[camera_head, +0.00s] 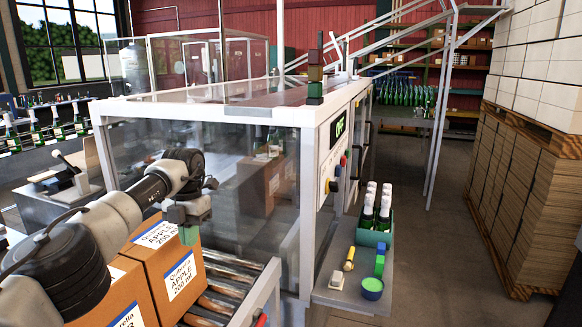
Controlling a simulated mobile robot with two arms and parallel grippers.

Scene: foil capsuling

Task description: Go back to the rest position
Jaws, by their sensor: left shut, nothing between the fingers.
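My left arm reaches in from the left, over the cardboard boxes (126,296) with "APPLE 200 ml" labels. My left gripper (188,232) is shut and empty. It hangs in front of the clear-walled machine (262,113), above the near end of the roller conveyor (222,290). Whether it touches the box beneath it is hard to tell. My right gripper is not in view.
A side shelf (340,298) on the machine holds a green crate (374,238) of white-topped bottles, a green-filled bowl (371,288) and a yellow tool (349,259). Stacked cardboard (520,190) stands on the right. Open floor lies between shelf and stack.

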